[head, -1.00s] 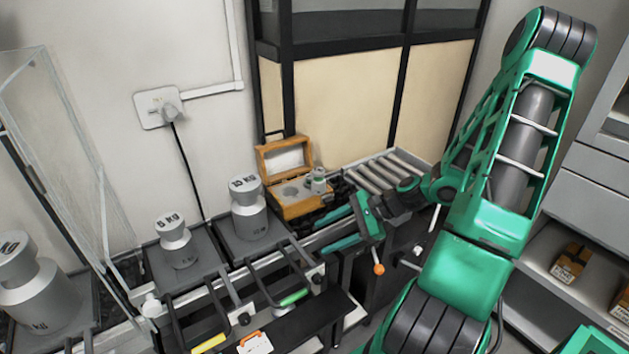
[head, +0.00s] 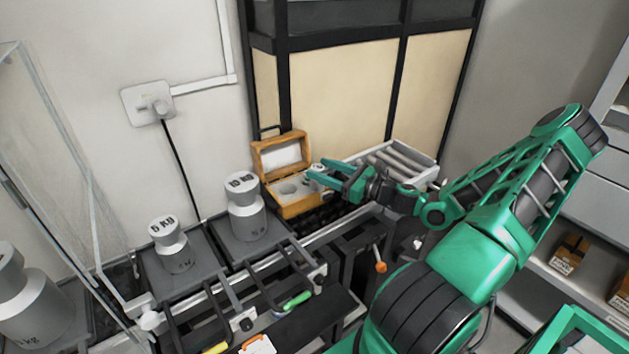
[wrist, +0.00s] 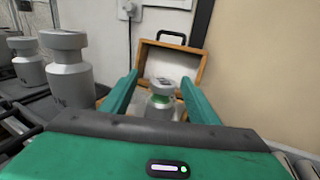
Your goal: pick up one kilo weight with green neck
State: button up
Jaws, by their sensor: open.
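The one kilo weight with the green neck (wrist: 162,99) is a small silver cylinder with a knobbed top in the wrist view. It stands in the open wooden box (head: 293,207), mostly hidden by my gripper in the head view, where its top (head: 317,168) just shows. My gripper (head: 313,175) is open at the box. In the wrist view its two green fingers (wrist: 158,82) reach forward on either side of the weight. I cannot tell whether they touch it.
A 10 kg weight (head: 245,212) and a 5 kg weight (head: 171,246) stand on dark plates left of the box. A larger weight (head: 30,308) is at the far left. A roller tray (head: 423,170) lies right of the box, with a panelled wall behind.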

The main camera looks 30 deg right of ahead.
jog(key=shift+d+f+x, duration=0.1)
jog(key=shift+d+x, duration=0.05)
jog(key=shift+x, duration=1.5)
jog(key=shift+d+f+x, duration=0.15)
jog(key=shift+x, duration=1.45)
jog(key=shift+w+r, duration=0.1)
jog(key=shift+w, duration=0.05)
grip_shut()
